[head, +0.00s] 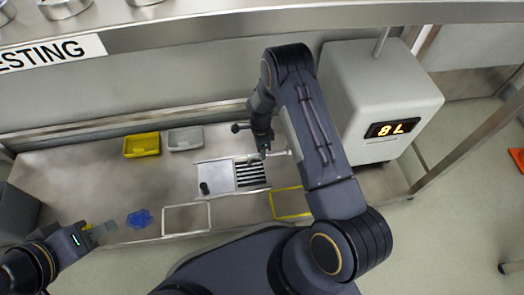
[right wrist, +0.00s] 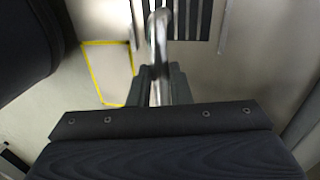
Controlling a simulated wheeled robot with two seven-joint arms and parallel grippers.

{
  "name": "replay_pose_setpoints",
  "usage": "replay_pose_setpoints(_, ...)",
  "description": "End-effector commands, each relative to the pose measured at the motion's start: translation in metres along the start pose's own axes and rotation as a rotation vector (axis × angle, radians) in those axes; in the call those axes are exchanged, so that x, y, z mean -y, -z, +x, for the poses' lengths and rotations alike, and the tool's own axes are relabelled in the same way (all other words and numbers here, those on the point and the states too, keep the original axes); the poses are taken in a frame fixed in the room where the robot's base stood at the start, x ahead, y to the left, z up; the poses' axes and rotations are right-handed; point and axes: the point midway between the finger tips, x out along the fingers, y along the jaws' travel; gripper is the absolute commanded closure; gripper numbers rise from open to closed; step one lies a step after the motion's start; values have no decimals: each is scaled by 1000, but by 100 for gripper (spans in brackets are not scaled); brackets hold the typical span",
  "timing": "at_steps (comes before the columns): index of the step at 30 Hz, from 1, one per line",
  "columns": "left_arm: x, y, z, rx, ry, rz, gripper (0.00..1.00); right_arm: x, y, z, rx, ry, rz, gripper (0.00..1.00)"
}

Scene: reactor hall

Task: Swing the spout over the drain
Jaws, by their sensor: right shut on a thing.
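The drain (head: 251,173) is a dark slatted grate in a pale metal plate on the bench; its slats also show at the top of the right wrist view (right wrist: 186,18). The spout (right wrist: 160,52) is a shiny metal tube pointing toward the slats, its far end over or beside their edge. My right gripper (head: 264,150) is beside the grate's far right corner. In the right wrist view it (right wrist: 160,85) is shut on the spout. The arm hides much of the spout in the head view. My left gripper (head: 100,231) is low on the left, away from the drain; its jaw gap is unclear.
A grey box reading "8 L" (head: 375,100) stands right of the drain. A yellow tray (head: 141,145) and a grey tray (head: 185,138) sit at the back. A blue crumpled item (head: 139,218) lies near my left gripper. White (head: 187,206) and yellow (head: 289,216) outlines mark the bench front.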

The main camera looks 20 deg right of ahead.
Motion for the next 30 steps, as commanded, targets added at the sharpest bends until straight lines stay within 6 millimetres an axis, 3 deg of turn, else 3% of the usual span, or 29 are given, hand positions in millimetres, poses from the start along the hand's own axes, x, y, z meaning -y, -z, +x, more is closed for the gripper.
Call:
replay_pose_setpoints(2,0,0,0,0,0,0,64,0,-1,0,1,1,-1,100)
replay_pose_setpoints(3,0,0,0,0,0,0,64,0,-1,0,1,1,-1,80)
replay_pose_setpoints(8,0,0,0,0,0,0,64,0,0,0,0,1,-2,60)
replay_pose_setpoints(20,-2,2,-4,0,0,0,64,0,0,-8,0,2,-1,60)
replay_pose_setpoints(30,-11,12,-23,0,0,0,64,0,-1,-62,0,2,-2,60)
